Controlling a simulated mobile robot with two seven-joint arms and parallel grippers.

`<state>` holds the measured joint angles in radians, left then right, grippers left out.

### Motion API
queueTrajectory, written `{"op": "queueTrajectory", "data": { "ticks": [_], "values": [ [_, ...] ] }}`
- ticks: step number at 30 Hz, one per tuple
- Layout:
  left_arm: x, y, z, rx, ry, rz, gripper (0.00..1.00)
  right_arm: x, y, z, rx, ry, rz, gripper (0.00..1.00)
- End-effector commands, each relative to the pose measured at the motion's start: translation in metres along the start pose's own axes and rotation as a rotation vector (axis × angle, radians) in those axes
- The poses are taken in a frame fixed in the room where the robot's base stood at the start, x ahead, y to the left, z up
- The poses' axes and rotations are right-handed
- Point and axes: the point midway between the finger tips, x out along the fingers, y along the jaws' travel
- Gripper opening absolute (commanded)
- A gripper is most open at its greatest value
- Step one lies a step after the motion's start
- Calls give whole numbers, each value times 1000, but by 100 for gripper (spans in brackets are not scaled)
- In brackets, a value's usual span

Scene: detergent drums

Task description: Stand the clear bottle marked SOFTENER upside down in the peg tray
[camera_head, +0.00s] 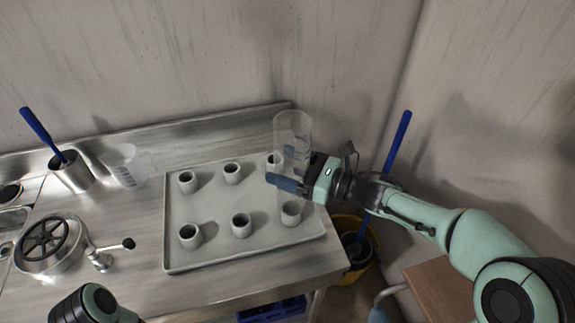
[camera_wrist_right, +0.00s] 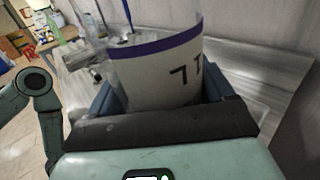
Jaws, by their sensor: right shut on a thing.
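My right gripper (camera_head: 289,170) is shut on a clear cylindrical bottle (camera_head: 292,130), one blue finger showing in front of it. The bottle is roughly upright over the right end of the grey peg tray (camera_head: 205,262). Its lower part overlaps the front right peg (camera_head: 291,214) in the picture; I cannot tell whether it is around that peg or above it. In the right wrist view the bottle (camera_wrist_right: 155,75) sits between the fingers, with a white label and a purple band. Its few visible marks do not read clearly. My left gripper is out of view.
A clear beaker-like container (camera_head: 122,168) stands left of the tray. A metal cup (camera_head: 72,174) holds a blue-handled tool, near a round fitting with a black handwheel (camera_head: 45,238). A yellow bucket (camera_head: 364,268) stands beyond the bench's right edge. The other pegs look empty.

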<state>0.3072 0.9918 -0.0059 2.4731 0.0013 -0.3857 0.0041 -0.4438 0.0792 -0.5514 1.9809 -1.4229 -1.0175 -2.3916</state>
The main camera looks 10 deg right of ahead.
Motion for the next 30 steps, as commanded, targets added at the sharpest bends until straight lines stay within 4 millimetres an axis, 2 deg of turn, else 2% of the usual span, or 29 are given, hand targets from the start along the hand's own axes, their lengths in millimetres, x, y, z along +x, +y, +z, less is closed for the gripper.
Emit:
{"op": "queueTrajectory", "data": {
  "ticks": [8, 9, 10, 17, 20, 23, 30],
  "values": [
    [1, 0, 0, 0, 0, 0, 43, 0, 0, -1, 0, 0, 0, 52],
    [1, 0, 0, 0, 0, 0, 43, 0, 0, -1, 0, 0, 0, 94],
    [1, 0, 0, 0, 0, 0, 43, 0, 0, -1, 0, 0, 0, 100],
    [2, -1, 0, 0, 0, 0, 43, -1, 0, -1, 0, 0, 0, 100],
    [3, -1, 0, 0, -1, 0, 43, -7, -1, -1, 0, 0, -2, 100],
    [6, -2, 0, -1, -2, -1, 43, -22, -1, -1, 0, -1, -4, 100],
    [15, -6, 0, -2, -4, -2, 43, -76, -1, -2, -1, -1, -7, 100]
  ]
}}
